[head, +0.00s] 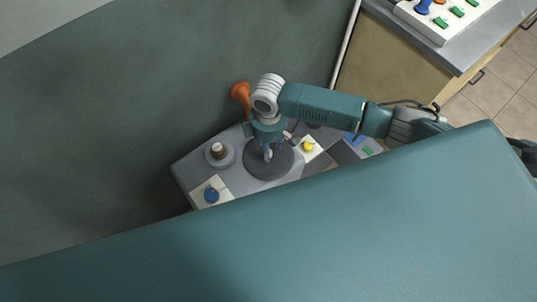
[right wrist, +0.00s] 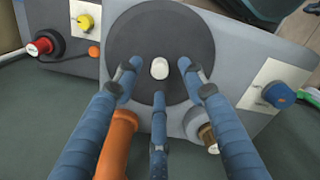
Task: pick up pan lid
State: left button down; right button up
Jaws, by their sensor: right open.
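The pan lid appears to be the dark round disc (right wrist: 150,30) with a small white knob (right wrist: 159,69) at its middle, lying flat on a grey machine top. In the head view the disc (head: 262,173) is partly covered by my right gripper (head: 267,153), which points down over it. In the right wrist view my right gripper (right wrist: 158,76) has its three blue fingers spread around the knob, with visible gaps. It is open and holds nothing. The exact height of the fingertips above the disc is hard to tell. My left gripper is not in view.
An orange flared piece (head: 240,93) stands by the disc. A brown-topped round fitting (head: 218,150), a blue knob (head: 211,195) and a yellow knob (head: 308,146) surround it. A red knob (right wrist: 44,44) is at the wrist view's left. Another counter (head: 455,52) stands top right.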

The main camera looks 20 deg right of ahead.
notch_tip(320, 180, down, 2)
jog(key=shift+f, duration=0.1)
grip_shut()
